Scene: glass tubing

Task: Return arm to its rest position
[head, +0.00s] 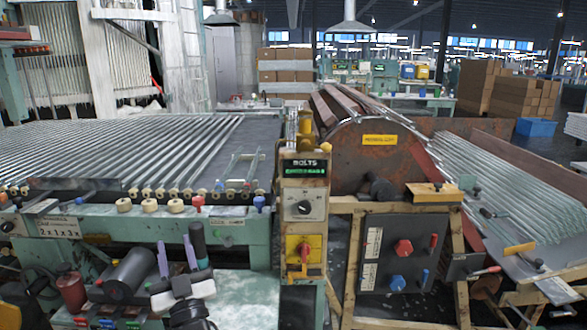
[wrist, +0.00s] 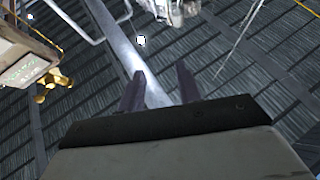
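My gripper (head: 175,241) shows low in the head view, left of centre, in front of the glass tubing machine. Its two purple fingers point upward and stand apart, with nothing held between them. In the wrist view my gripper (wrist: 161,72) is also open, with both dark fingers spread and empty. Behind them the wrist view shows the ribbed roof (wrist: 235,70) and a long pale pipe or beam. My arm shows only in part at the bottom of the head view, and its overall pose cannot be told.
The tube bed (head: 120,150) spans the left, edged with several rollers and knobs. A control post (head: 304,200) with a yellow panel stands right of my gripper. A rusty drum (head: 365,155) and a sloping rack of tubes (head: 520,190) lie right. Cardboard boxes (head: 510,90) stand behind.

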